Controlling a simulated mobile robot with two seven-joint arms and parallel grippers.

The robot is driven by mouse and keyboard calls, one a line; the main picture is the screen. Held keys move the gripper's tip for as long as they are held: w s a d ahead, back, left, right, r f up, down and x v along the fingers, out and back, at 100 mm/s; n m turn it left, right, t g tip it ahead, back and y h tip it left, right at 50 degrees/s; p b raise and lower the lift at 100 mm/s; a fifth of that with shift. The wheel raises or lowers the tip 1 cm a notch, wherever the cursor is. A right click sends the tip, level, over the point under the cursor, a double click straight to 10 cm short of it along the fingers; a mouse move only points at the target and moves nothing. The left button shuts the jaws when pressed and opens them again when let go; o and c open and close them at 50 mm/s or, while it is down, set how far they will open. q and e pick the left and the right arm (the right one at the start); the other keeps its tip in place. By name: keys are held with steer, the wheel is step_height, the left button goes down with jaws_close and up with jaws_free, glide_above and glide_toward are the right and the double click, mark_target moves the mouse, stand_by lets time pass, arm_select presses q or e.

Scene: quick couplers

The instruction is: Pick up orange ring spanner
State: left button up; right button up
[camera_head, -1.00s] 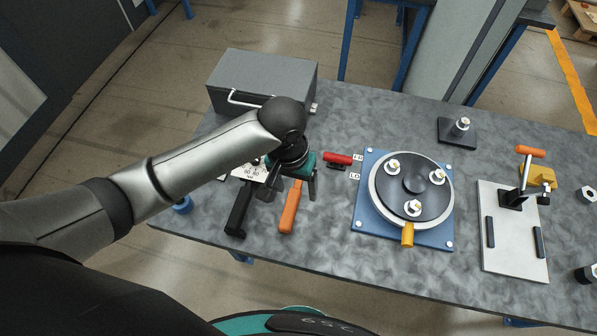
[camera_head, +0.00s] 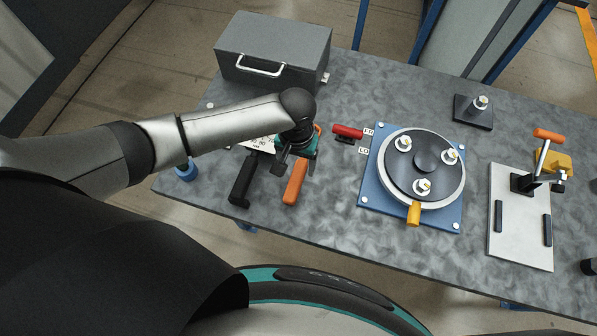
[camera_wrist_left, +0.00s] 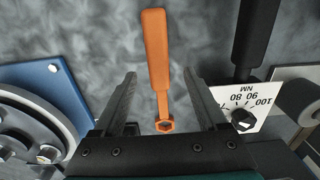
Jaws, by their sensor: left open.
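The orange ring spanner (camera_head: 295,182) lies on the grey table, its handle toward the front edge. In the head view my left gripper (camera_head: 297,166) is over its upper part and hides much of it. How high the fingers are above the table is hard to tell. My right gripper is not in view.
A black-handled torque tool (camera_head: 243,178) with a number plate lies just left of the spanner. A red-handled tool (camera_head: 347,132) and a blue plate with a round flange (camera_head: 370,200) are to the right. A grey box (camera_head: 272,45) stands behind. A toggle clamp (camera_head: 522,182) is far right.

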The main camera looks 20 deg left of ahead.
mark_target(298, 173)
arm_select(q)
step_height(298, 173, down, 5)
steer(key=shift+d+r+b, duration=0.1)
steer(key=shift+d+b, duration=0.05)
steer(key=shift+b, duration=0.25)
jaws_close()
stand_by(0.5)
